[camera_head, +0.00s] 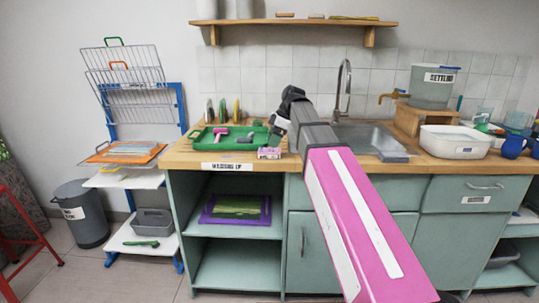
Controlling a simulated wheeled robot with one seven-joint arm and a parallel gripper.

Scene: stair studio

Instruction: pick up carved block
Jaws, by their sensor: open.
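A small pink block with a greyish patterned face (269,153) sits at the front edge of the wooden counter; it looks like the carved block, though its carving is too small to make out. My gripper (277,128) is above and slightly right of it, over the right end of the green tray, apart from the block. The gripper is open and appears empty; its fingertips are small and partly dark against the tray.
Right are a steel sink (380,146), a tall tap (344,85) and a white basin (455,140). A wooden shelf (300,21) hangs above. A drying rack stands left.

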